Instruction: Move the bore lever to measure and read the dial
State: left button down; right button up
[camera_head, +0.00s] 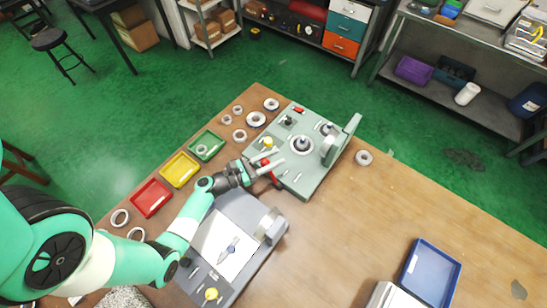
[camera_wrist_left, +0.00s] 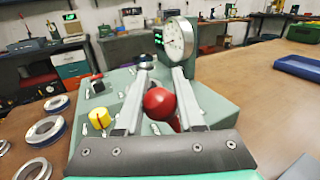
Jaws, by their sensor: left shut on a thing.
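The green bore gauge fixture (camera_head: 305,180) stands on the wooden table, also in the left wrist view (camera_wrist_left: 222,108). Its dial (camera_wrist_left: 179,40) has a white face turned toward the wrist camera; the needle reading is too small to tell. The bore lever's red ball knob (camera_wrist_left: 159,103) sits between the fingers of my left gripper (camera_wrist_left: 162,78), which is shut on it. In the head view my left gripper (camera_head: 276,166) reaches over the fixture's near left side. A ring (camera_head: 300,146) sits around the fixture's post. My right gripper is not in view.
A yellow knob (camera_wrist_left: 99,118) is left of the fingers. A grey second fixture (camera_head: 262,262) stands nearer. Red (camera_head: 151,213), yellow (camera_head: 168,182) and green (camera_head: 195,154) trays and several loose rings lie left. A blue tray (camera_head: 452,291) is at right; the table between is mostly clear.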

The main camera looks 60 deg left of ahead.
pick_arm(q)
jog(key=shift+d, duration=0.1)
dwell(0.7)
jog(key=shift+w+d+r+m+g+p, duration=0.3)
jog(key=shift+d+m+p, duration=0.2)
jog(key=shift+p, duration=0.25)
jog(key=shift+w+d+f+m+g+y+p, duration=0.15)
jog(key=shift+w+d+m+g+p, duration=0.25)
jog(key=shift+d+m+p, duration=0.45)
jog(key=shift+w+d+m+g+y+p, duration=0.2)
jog(key=shift+w+d+m+g+p, duration=0.2)
jog(key=shift+d+m+p, duration=0.45)
jog(key=shift+w+d+f+m+g+y+p, duration=0.15)
jog(key=shift+w+d+m+g+p, duration=0.15)
jog(key=shift+w+d+m+p, duration=0.5)
jog(key=shift+s+d, duration=0.15)
jog(key=shift+s, duration=0.15)
jog(key=c, duration=0.5)
grip_release()
